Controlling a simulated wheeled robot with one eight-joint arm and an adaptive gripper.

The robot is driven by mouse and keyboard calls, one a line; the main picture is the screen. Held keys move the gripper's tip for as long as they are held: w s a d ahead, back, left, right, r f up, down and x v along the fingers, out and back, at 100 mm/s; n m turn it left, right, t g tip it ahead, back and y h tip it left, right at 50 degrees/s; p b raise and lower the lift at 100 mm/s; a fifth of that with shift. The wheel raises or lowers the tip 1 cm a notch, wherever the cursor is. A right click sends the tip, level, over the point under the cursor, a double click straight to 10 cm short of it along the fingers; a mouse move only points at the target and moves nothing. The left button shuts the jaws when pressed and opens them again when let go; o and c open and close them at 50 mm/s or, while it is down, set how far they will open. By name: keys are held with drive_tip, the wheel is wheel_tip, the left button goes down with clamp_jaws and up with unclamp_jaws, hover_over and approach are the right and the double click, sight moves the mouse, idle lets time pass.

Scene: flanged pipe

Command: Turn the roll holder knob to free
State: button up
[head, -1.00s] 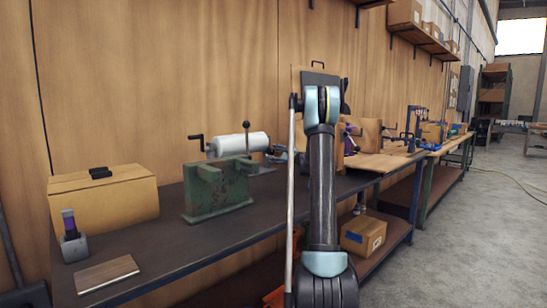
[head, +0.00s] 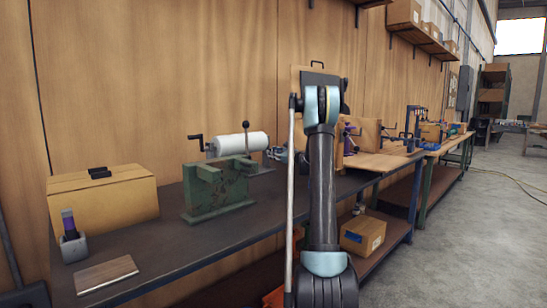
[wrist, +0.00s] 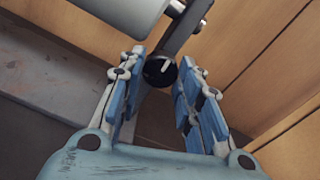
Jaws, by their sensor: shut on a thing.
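The black round knob (wrist: 160,70) with a white pointer line is in the upper middle of the wrist view, at the grey bracket of the roll holder (wrist: 187,25). My gripper (wrist: 163,60) has its blue-padded fingers on both sides of the knob and is shut on it. The pointer line slants towards the upper right. The white roll (wrist: 122,8) is just above and left of the knob. In the head view the white roll (head: 240,144) lies on its holder behind the green stand, with a crank at its left.
The green metal stand (head: 217,190) is on the dark bench (head: 165,235), in front of the roll. A cardboard box (head: 105,197), a small grey cup (head: 73,247) and a flat board (head: 106,274) are at the left. The wooden wall (head: 180,80) is close behind.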

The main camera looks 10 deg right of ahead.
drive_tip(key=shift+a+f+m, duration=0.1)
drive_tip(key=shift+m, duration=0.4)
drive_tip(key=o, duration=1)
drive_tip(key=shift+o, duration=0.2)
drive_tip(key=shift+s, duration=0.1)
drive_tip(key=v, duration=1.2)
